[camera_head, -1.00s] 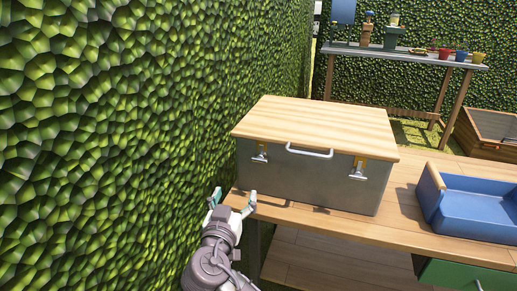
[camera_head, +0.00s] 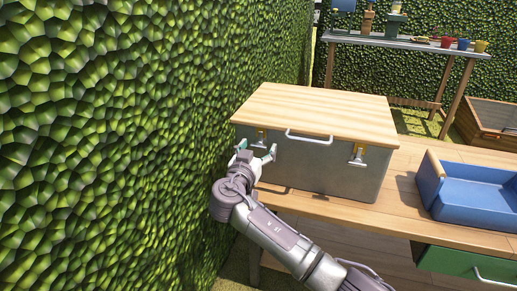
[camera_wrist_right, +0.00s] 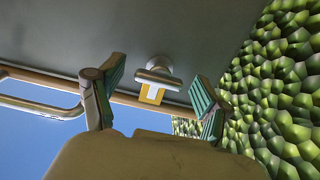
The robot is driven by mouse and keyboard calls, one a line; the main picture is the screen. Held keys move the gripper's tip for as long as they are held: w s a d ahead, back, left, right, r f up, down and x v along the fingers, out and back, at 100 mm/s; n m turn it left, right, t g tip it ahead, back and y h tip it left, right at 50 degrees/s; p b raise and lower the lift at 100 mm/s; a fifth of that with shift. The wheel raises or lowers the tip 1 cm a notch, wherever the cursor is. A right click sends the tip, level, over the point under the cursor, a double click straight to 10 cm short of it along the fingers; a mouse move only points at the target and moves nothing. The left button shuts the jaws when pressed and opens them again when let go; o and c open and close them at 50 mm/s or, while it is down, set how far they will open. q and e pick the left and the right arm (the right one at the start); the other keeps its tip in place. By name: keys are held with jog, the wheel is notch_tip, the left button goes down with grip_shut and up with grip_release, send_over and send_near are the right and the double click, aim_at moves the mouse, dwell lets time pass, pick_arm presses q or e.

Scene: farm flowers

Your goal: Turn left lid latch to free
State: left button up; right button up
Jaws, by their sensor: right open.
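The grey metal box (camera_head: 318,168) with a wooden lid (camera_head: 315,110) stands on a wooden bench. Its left lid latch (camera_head: 262,134) is on the front near the left end, partly hidden by my right gripper (camera_head: 257,150) in the head view. In the right wrist view the latch is a pale metal crossbar (camera_wrist_right: 157,77) with a yellow plate beside it. My right gripper (camera_wrist_right: 158,82) is open, with the crossbar between its two green-padded fingers and apparently touching neither. My left gripper is not in view.
The right latch (camera_head: 358,154) and lid handle (camera_head: 309,137) are on the same front face. A leafy hedge (camera_head: 110,140) rises close to the left of my arm. A blue tray (camera_head: 470,190) sits on the bench at right, above a green drawer (camera_head: 465,264).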

jog(key=shift+w+d, duration=0.15)
jog(key=shift+w, duration=0.15)
jog(key=c, duration=1.2)
